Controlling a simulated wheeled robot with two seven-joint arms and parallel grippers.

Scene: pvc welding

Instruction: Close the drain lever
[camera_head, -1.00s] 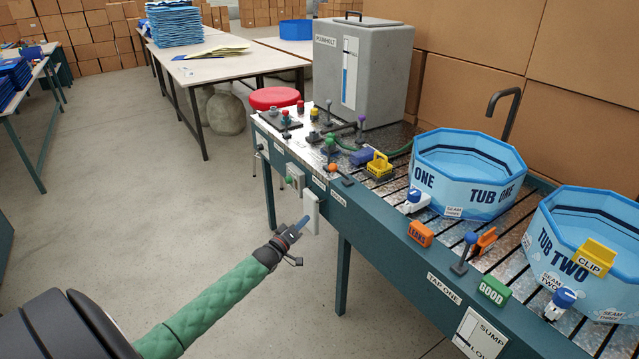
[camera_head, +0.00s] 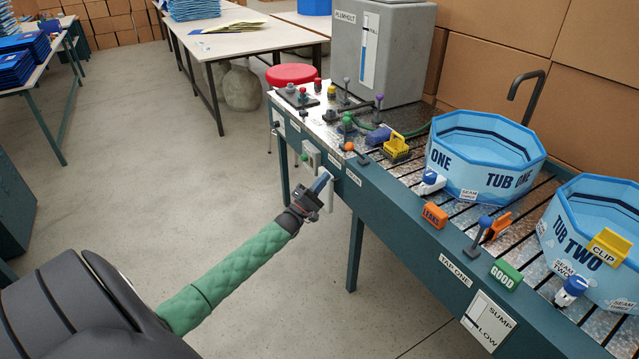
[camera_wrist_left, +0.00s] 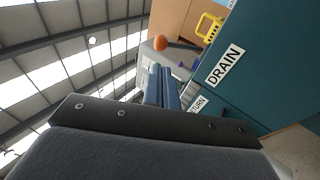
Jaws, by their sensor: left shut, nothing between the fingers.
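The drain lever (camera_head: 354,152) has an orange ball knob and sits on the bench top near its front edge, above a DRAIN label (camera_head: 353,177). Its handle leans; I cannot tell its exact setting. My left gripper (camera_head: 322,182) is shut and empty, with blue fingers pressed together, in front of the bench's front face, below and left of the lever. In the left wrist view the closed fingers (camera_wrist_left: 161,86) point up toward the orange knob (camera_wrist_left: 160,43), with a visible gap between. The DRAIN label (camera_wrist_left: 225,65) is to their right. My right gripper is not in view.
A yellow caddy (camera_head: 397,147) and several other levers stand near the lever. Tub one (camera_head: 484,160) is farther right. The floor at left is clear.

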